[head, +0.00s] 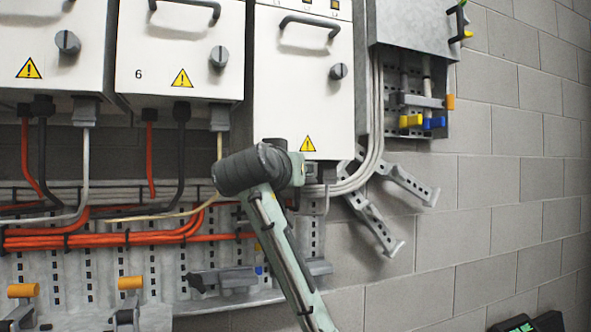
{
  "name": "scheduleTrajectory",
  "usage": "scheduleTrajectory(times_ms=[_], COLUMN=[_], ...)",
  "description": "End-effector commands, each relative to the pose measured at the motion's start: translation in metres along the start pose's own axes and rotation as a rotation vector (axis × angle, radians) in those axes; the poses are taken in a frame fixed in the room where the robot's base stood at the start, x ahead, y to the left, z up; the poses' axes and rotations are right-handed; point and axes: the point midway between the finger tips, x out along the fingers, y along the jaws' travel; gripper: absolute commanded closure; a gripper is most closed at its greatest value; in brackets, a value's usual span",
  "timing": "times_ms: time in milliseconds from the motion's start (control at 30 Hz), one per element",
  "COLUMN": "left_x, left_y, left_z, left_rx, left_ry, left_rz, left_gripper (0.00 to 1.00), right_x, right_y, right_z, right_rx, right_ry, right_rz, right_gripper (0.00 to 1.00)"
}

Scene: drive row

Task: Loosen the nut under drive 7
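A white drive cabinet (301,90) stands right of the drive marked 6 (182,50). I read no number on it, but by its place it may be drive 7. My arm crosses in front of its lower left edge, with a dark rounded joint there. The arm hides much of the cabinet's underside, and I make out no nut. A grey fitting (322,171) shows beneath the cabinet, right of the arm. I cannot make out either gripper's fingertips in the head view.
Red, black and grey cables (120,239) run along a slotted rail below the drives. Grey brackets (372,222) stick out at the lower right of the drive cabinet. A grey box (412,22) is right of it, with coloured-handled items below. Bare block wall (505,200) is at right.

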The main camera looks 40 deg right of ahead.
Motion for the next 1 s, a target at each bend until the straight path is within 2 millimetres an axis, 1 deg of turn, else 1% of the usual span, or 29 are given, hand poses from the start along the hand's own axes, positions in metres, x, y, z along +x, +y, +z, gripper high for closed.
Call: scheduleTrajectory(times_ms=[33, 100, 133, 233, 333, 400, 500, 600, 867, 900, 1000], left_x=[0.000, -0.001, -0.001, -0.002, -0.003, 0.001, 0.013, 0.019, 0.019, 0.018, 0.017], left_y=[0.000, 0.000, 0.000, 0.000, 0.000, 0.001, 0.003, 0.004, 0.005, 0.005, 0.005], left_z=[0.000, -0.001, -0.001, -0.001, -0.004, -0.004, 0.001, 0.005, 0.002, 0.001, 0.000], left_rx=[-0.001, -0.001, -0.001, -0.002, -0.002, -0.002, -0.001, -0.001, -0.003, -0.003, -0.003], left_ry=[0.001, 0.002, 0.002, 0.004, 0.011, 0.013, -0.003, -0.015, -0.010, -0.008, -0.004], left_rz=[0.000, 0.001, 0.001, 0.001, 0.003, 0.006, 0.010, 0.013, 0.014, 0.014, 0.014], left_gripper=[0.52, 0.52, 0.52, 0.52, 0.52, 0.52, 0.52, 0.52, 0.52, 0.52, 0.52], right_x=[0.000, 0.000, 0.000, 0.000, 0.000, 0.000, 0.000, 0.000, 0.000, 0.000, 0.000], right_y=[0.000, 0.000, 0.000, 0.000, -0.003, -0.004, -0.004, -0.004, -0.003, -0.003, -0.003], right_z=[0.000, 0.000, 0.000, 0.000, -0.001, -0.001, -0.001, 0.000, 0.000, 0.000, 0.000], right_rx=[0.000, 0.000, 0.000, 0.001, 0.000, 0.000, 0.001, 0.000, 0.000, 0.000, 0.000], right_ry=[0.000, 0.000, 0.000, -0.001, -0.004, -0.004, -0.003, -0.001, 0.001, 0.001, 0.001], right_rz=[0.000, 0.001, 0.001, 0.010, 0.057, 0.101, 0.156, 0.184, 0.189, 0.189, 0.189], right_gripper=[0.91, 1.00, 1.00, 1.00, 1.00, 1.00, 1.00, 1.00, 1.00, 0.71, 0.59])
